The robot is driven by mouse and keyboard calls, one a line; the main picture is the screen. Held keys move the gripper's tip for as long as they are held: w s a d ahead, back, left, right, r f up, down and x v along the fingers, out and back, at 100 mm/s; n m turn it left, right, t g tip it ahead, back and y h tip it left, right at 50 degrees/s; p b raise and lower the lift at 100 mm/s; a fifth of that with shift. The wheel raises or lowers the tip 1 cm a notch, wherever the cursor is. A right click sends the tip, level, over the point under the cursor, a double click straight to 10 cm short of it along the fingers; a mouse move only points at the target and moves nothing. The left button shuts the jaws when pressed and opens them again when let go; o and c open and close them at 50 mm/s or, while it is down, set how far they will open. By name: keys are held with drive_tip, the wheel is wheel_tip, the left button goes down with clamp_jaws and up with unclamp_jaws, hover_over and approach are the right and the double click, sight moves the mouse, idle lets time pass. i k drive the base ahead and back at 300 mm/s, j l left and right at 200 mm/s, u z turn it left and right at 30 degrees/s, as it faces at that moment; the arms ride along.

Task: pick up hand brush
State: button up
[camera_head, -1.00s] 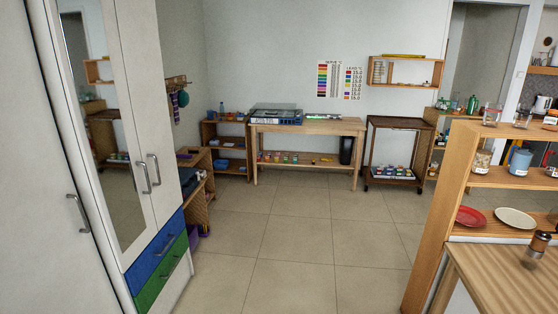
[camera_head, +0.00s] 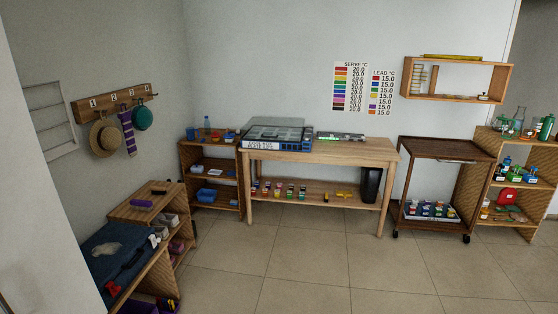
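I cannot make out the hand brush for certain at this distance. A small purple object (camera_head: 142,203) and a dark object (camera_head: 159,188) lie on top of the low wooden shelf (camera_head: 128,214) at the left; either is too small to identify. My gripper is not in view.
A long wooden table (camera_head: 335,150) stands at the back wall, with a dark wheeled cart (camera_head: 445,152) to its right. Hats and a striped cloth hang from a wall rack (camera_head: 113,102) at the left. The tiled floor (camera_head: 315,260) ahead is clear.

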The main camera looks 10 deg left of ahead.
sight(141, 205)
drive_tip(key=i+j+u, duration=0.3)
drive_tip(key=i, duration=0.3)
drive_tip(key=i+l+u, duration=0.1)
drive_tip(key=i+u, duration=0.25)
drive_tip(key=i, duration=0.3)
drive_tip(key=i+l+u, duration=0.15)
drive_tip(key=i+u, duration=0.15)
drive_tip(key=i, duration=0.3)
drive_tip(key=i+l+u, duration=0.3)
drive_tip(key=i, duration=0.35)
drive_tip(key=i+l+u, duration=0.1)
drive_tip(key=i+u, duration=0.3)
drive_tip(key=i+l+u, duration=0.25)
drive_tip(key=u, duration=0.2)
drive_tip(key=i+l+u, duration=0.65)
drive_tip(key=l+u, duration=0.15)
drive_tip(key=i+l+u, duration=0.2)
drive_tip(key=l+u, duration=0.25)
drive_tip(key=i+l+u, duration=0.15)
drive_tip(key=l+u, duration=0.15)
drive_tip(key=u, duration=0.15)
drive_tip(key=i+l+u, duration=0.1)
drive_tip(key=l+u, duration=0.6)
drive_tip(key=u, duration=0.25)
drive_tip(key=l+u, duration=0.45)
